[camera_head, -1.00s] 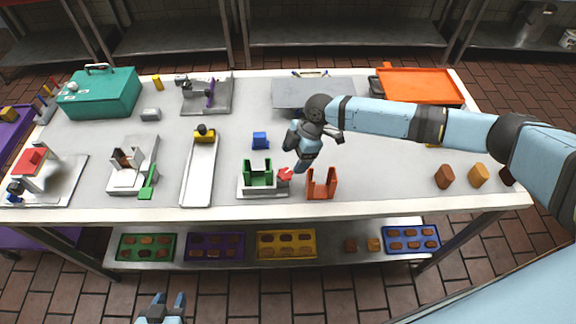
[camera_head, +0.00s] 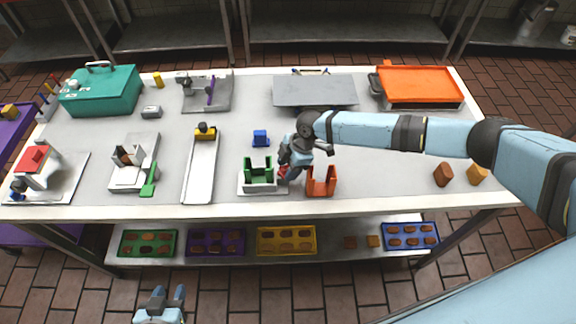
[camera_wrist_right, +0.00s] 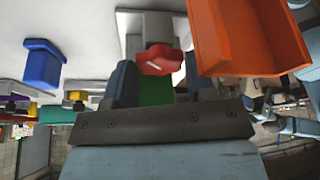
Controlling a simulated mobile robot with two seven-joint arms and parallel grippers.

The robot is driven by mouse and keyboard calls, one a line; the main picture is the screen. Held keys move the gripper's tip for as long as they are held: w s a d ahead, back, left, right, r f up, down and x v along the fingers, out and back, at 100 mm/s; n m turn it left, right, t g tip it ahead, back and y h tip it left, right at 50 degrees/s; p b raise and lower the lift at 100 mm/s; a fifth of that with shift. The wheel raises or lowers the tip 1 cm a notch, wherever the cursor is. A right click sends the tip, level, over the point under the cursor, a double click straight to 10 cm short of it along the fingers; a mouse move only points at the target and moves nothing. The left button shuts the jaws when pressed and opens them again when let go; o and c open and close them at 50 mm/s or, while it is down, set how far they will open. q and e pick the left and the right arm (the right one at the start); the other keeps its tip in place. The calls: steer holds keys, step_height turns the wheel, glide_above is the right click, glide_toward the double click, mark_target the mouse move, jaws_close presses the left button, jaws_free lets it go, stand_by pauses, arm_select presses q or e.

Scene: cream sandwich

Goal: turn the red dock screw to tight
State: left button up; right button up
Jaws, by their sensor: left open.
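The red dock screw (camera_head: 283,172) sits at the right side of the white dock base with the green U-shaped holder (camera_head: 259,176). My right gripper (camera_head: 285,167) is right at the screw and partly hides it in the head view. In the right wrist view the red screw (camera_wrist_right: 159,59) shows a pale line on its face and lies ahead, between the two open fingers (camera_wrist_right: 158,80). A gap shows on both sides, so I see no grip on it. My left gripper (camera_head: 168,293) is open and empty, in front of the table at the bottom.
An orange U-shaped holder (camera_head: 320,182) stands close to the right of my right gripper; it looms large in the wrist view (camera_wrist_right: 238,40). A blue block (camera_head: 261,138) lies behind the dock. A long white tray (camera_head: 200,168) lies to the left. The tabletop right of the orange holder is fairly clear.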

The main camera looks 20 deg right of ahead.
arm_select(q)
steer(key=shift+s+a+f, duration=0.15)
steer(key=shift+s, duration=0.15)
arm_select(e)
steer(key=shift+m, duration=0.4)
steer(key=shift+m+t, duration=0.3)
steer(key=m+t, duration=0.1)
steer(key=m, duration=0.2)
steer(key=shift+s, duration=0.2)
steer(key=shift+m+t+h+p, duration=0.3)
steer(key=shift+m+t, duration=0.1)
steer(key=shift+m, duration=0.6)
steer(key=m, duration=0.2)
steer(key=m+t+h, duration=0.1)
steer(key=m, duration=0.1)
steer(key=shift+s+a+m+t, duration=0.15)
steer(key=shift+a+m+t, duration=0.05)
steer(key=shift+m+t, duration=0.1)
arm_select(q)
steer(key=shift+w, duration=0.15)
arm_select(e)
steer(key=shift+m, duration=0.6)
steer(key=shift+r+m+h, duration=0.1)
steer(key=shift+m+h, duration=0.2)
steer(key=shift+h, duration=0.1)
